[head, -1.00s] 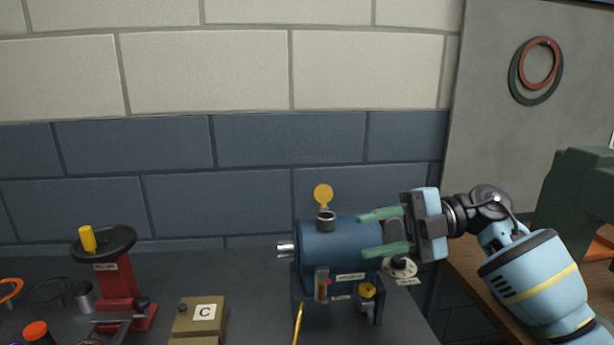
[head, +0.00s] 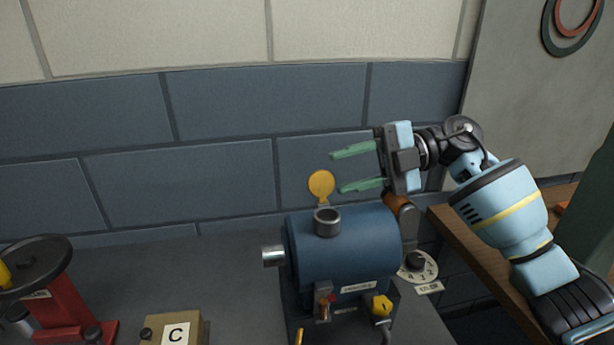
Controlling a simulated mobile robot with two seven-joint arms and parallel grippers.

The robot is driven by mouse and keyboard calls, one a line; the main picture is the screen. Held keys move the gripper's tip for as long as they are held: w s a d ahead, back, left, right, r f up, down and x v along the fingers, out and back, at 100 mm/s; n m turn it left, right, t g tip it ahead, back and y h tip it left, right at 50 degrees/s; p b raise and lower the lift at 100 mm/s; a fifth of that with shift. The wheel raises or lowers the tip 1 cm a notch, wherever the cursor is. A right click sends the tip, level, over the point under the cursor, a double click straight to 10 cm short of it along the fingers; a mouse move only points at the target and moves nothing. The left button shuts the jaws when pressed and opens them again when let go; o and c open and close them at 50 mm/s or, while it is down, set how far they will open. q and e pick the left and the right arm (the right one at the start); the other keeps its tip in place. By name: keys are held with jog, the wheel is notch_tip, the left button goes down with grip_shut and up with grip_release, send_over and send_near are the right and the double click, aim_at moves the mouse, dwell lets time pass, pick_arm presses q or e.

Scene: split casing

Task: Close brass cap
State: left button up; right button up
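The brass cap (head: 321,184) is a round yellow disc standing up, open, behind a short grey filler neck (head: 327,221). The neck's dark mouth is uncovered. It sits on top of the blue cylindrical casing (head: 348,249). My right gripper (head: 337,172) comes in from the right with its two green fingers apart and nothing between them. The fingertips point left, just right of the cap and above the casing. In this view the lower finger ends close to the cap; I cannot tell the depth gap. My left gripper is not in view.
A numbered dial (head: 417,266) and a yellow knob (head: 381,305) are at the casing's right and front. A metal stub (head: 273,256) sticks out left. A box marked C (head: 172,331) and a red stand with a dark handwheel (head: 62,300) are at left. A brick wall is behind.

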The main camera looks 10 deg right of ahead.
aim_at(320, 185)
jog(key=shift+a+f+p, duration=0.15)
jog(key=shift+a+f, duration=0.05)
jog(key=shift+a, duration=1)
jog(key=shift+a+f+p, duration=0.15)
jog(key=shift+a+p, duration=0.05)
jog(key=shift+a, duration=0.95)
jog(key=shift+a+f+p, duration=0.15)
jog(key=shift+a+f, duration=0.05)
jog(key=shift+a, duration=1)
grip_shut()
